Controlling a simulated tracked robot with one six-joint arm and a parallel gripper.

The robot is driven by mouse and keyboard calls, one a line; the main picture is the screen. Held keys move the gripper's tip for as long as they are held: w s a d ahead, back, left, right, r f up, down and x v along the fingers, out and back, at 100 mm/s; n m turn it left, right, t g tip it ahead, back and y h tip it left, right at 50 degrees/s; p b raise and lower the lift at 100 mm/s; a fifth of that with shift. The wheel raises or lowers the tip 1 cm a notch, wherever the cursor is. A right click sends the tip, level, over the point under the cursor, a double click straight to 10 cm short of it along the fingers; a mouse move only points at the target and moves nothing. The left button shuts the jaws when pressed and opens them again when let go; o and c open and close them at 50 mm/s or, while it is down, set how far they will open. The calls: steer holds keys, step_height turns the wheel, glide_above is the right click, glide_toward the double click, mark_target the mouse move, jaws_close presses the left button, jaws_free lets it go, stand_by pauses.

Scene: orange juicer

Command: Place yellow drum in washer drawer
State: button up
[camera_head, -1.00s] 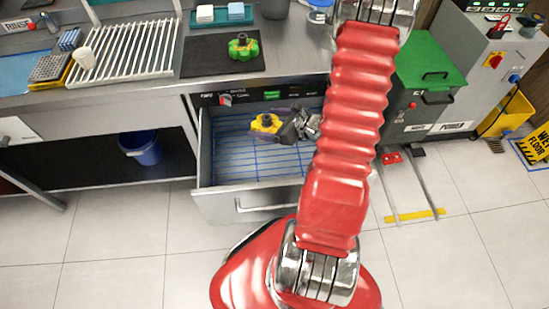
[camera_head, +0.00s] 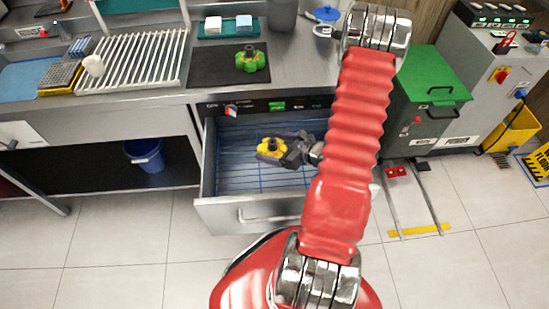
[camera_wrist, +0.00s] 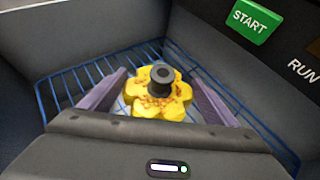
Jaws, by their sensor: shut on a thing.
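The yellow drum (camera_head: 267,149) is flower-shaped with a dark centre knob and brown specks. It shows larger in the wrist view (camera_wrist: 158,98). My gripper (camera_head: 283,147) is shut on it, with one purple-grey finger on each side in the wrist view (camera_wrist: 157,94). The washer drawer (camera_head: 207,165) is pulled open below the counter, with a blue wire rack (camera_head: 240,182) inside. The drum is over the rack within the drawer's outline. Whether it touches the rack I cannot tell.
A green drum (camera_head: 250,62) sits on a black mat (camera_head: 205,72) on the counter above. The washer's control panel, with a green START button (camera_wrist: 252,20), is close above the drawer. A blue bucket (camera_head: 145,155) stands on the shelf at left.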

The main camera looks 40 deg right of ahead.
steer(key=shift+f, duration=1.1)
steer(key=shift+f, duration=2.1)
steer(key=o, duration=1.1)
steer(key=shift+f, duration=0.1)
steer(key=shift+v, duration=3.85)
steer(key=shift+a, duration=0.1)
